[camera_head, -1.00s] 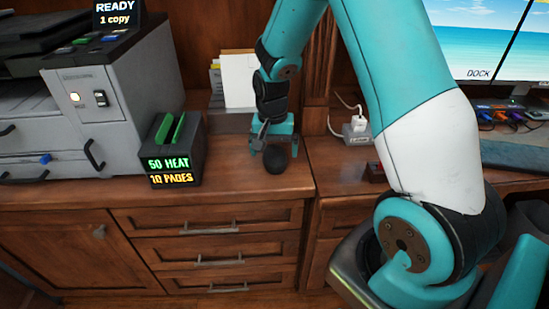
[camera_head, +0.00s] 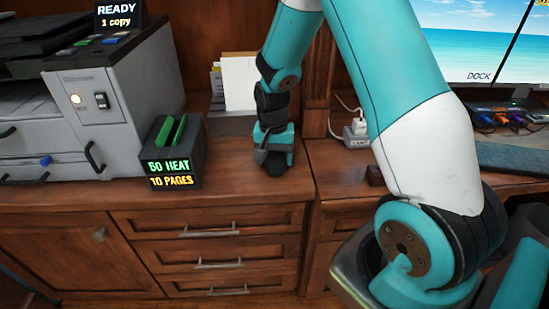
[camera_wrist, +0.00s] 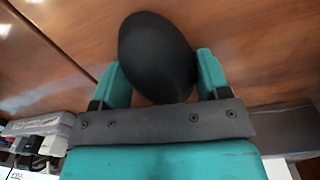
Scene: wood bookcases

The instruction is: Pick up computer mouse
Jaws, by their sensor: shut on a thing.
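The computer mouse (camera_wrist: 157,55) is a smooth black oval. It sits between the two teal fingers of my gripper (camera_wrist: 158,78) in the wrist view, with wood surface behind it. My gripper (camera_head: 275,160) is shut on the mouse, low over the wooden counter near its right end in the head view. There the mouse (camera_head: 277,170) shows as a dark shape under the fingers, partly hidden by them. I cannot tell whether it still touches the counter.
White papers (camera_head: 240,82) stand behind. A power strip (camera_head: 356,132) and a small dark red block (camera_head: 374,175) lie to the right. The counter front (camera_head: 235,190) is clear.

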